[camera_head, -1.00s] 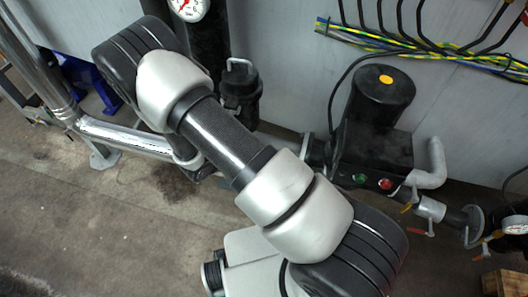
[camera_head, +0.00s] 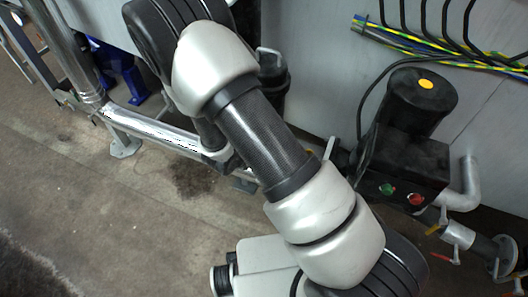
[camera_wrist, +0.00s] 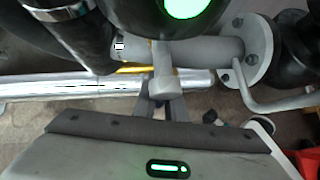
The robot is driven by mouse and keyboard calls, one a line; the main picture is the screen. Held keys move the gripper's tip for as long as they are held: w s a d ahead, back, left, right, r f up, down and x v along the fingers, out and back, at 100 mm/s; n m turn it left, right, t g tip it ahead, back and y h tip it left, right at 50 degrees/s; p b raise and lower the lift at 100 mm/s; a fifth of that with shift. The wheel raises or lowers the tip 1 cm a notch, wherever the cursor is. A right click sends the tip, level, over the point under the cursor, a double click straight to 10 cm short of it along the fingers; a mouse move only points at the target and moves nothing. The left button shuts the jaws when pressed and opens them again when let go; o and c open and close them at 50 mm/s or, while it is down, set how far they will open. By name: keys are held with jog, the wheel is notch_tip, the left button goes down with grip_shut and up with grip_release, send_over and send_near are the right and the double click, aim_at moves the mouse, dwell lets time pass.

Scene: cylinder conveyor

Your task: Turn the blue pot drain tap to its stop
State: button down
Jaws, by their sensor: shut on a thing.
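In the wrist view, my gripper (camera_wrist: 163,108) reaches up from its grey body at the bottom edge. Its narrow fingers are shut on a small pale grey piece (camera_wrist: 165,82), which I take to be the drain tap handle. This piece hangs below a grey pipe (camera_wrist: 205,50), with a thin yellow strip beside it. How far the tap is turned cannot be told. In the head view my arm hides the gripper and tap. No pot can be clearly picked out as the blue one; blue metalwork (camera_head: 125,75) shows at the upper left.
In the wrist view, a bolted flange (camera_wrist: 258,50) is at the right of the pipe, and a shiny pipe (camera_wrist: 60,88) runs across the left. In the head view, a black motor unit (camera_head: 405,150) with green and red buttons stands right. Open floor (camera_head: 110,220) lies lower left.

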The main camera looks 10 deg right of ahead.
jog(key=shift+a, duration=0.1)
jog(key=c, duration=1.8)
grip_release()
jog(key=shift+r, duration=0.1)
jog(key=p+v, duration=0.4)
jog(key=v, duration=1.3)
jog(key=shift+s+p, duration=0.15)
jog(key=shift+p, duration=0.15)
